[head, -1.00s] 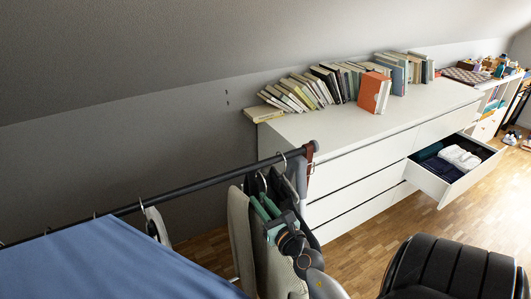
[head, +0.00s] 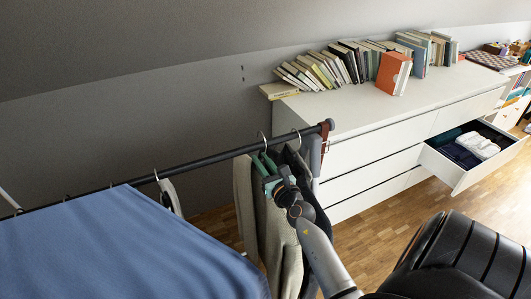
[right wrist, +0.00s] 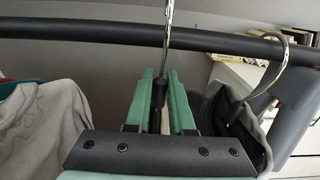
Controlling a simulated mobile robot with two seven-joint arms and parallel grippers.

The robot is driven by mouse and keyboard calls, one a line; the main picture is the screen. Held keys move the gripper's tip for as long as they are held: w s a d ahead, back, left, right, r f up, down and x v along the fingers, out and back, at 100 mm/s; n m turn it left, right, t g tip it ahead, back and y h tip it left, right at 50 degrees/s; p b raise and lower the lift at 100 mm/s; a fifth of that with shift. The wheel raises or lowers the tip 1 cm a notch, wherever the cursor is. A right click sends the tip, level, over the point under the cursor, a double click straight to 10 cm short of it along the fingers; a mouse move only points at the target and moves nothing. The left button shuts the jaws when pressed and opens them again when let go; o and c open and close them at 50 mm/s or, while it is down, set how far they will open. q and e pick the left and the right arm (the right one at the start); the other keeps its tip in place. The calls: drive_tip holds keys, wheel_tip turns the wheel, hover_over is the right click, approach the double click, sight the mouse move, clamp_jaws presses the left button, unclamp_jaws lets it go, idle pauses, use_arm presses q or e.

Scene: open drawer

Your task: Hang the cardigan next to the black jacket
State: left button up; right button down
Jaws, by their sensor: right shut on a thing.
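My right gripper (head: 266,166) has green fingers and is at the rail. In the right wrist view its fingers (right wrist: 160,100) are shut on the dark neck of a hanger. The hanger's metal hook (right wrist: 168,35) rises to the rail; I cannot tell whether it bears on it. The beige-grey cardigan (head: 281,245) hangs below this gripper, partly hidden by the arm. The black jacket (head: 316,215) hangs just right of it near the rail's end, its hook (head: 297,137) over the rail; its dark cloth shows beside the fingers in the right wrist view. My left gripper is out of view.
The dark rail (head: 215,158) runs from lower left to its end by a brown strap (head: 324,135). A pale garment (head: 171,196) hangs farther left. A blue surface (head: 120,250) fills the lower left. A white dresser (head: 375,150) has an open drawer (head: 470,175) and books on top.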

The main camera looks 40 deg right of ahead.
drive_tip(key=shift+w+d+r, duration=0.1)
drive_tip(key=shift+w+d, duration=0.05)
drive_tip(key=shift+w, duration=0.25)
drive_tip(key=shift+w+f, duration=0.2)
drive_tip(key=shift+f+b, duration=0.85)
drive_tip(key=shift+b, duration=0.1)
drive_tip(key=shift+f, duration=0.2)
